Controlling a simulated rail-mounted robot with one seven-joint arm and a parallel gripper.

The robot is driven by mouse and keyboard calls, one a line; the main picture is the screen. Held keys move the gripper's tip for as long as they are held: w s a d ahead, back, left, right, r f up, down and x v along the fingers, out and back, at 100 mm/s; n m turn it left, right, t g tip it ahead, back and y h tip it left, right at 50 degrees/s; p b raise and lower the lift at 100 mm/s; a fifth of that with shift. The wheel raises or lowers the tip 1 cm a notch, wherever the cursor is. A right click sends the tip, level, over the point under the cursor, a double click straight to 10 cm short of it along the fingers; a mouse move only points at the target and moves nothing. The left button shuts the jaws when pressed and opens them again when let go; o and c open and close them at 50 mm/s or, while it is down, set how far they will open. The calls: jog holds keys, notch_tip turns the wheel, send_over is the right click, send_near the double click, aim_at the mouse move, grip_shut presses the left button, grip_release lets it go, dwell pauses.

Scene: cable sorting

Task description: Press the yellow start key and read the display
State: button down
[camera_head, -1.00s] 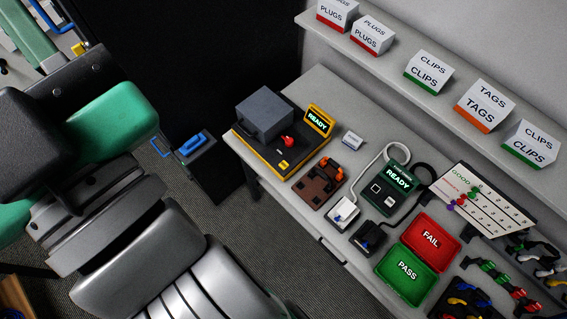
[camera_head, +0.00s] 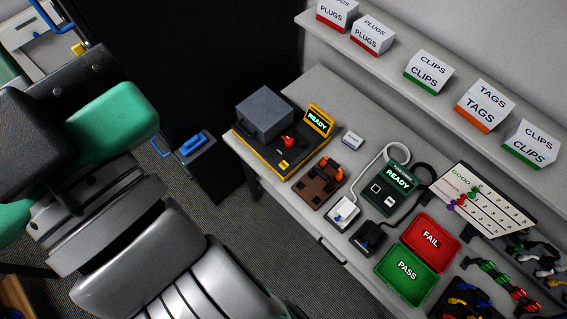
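A machine (camera_head: 243,143) with a dark base, yellow trim and a grey block (camera_head: 265,113) on top stands at the left end of the bench. A small yellow key (camera_head: 284,164) is on its front, near a red knob (camera_head: 288,142). Its yellow-framed display (camera_head: 318,120) reads READY. A dark green tester (camera_head: 379,205) at mid-bench has a second display (camera_head: 398,177) that also reads READY, with small keys below it. My arm fills the left side of the view, apart from the bench. My gripper is not visible.
A brown fixture (camera_head: 313,192) with orange clamps, a white connector block (camera_head: 343,213) and a black one (camera_head: 368,238) sit between machine and trays. Red FAIL (camera_head: 431,237) and green PASS (camera_head: 407,270) trays lie right. Labelled bins (camera_head: 428,72) line the shelf above.

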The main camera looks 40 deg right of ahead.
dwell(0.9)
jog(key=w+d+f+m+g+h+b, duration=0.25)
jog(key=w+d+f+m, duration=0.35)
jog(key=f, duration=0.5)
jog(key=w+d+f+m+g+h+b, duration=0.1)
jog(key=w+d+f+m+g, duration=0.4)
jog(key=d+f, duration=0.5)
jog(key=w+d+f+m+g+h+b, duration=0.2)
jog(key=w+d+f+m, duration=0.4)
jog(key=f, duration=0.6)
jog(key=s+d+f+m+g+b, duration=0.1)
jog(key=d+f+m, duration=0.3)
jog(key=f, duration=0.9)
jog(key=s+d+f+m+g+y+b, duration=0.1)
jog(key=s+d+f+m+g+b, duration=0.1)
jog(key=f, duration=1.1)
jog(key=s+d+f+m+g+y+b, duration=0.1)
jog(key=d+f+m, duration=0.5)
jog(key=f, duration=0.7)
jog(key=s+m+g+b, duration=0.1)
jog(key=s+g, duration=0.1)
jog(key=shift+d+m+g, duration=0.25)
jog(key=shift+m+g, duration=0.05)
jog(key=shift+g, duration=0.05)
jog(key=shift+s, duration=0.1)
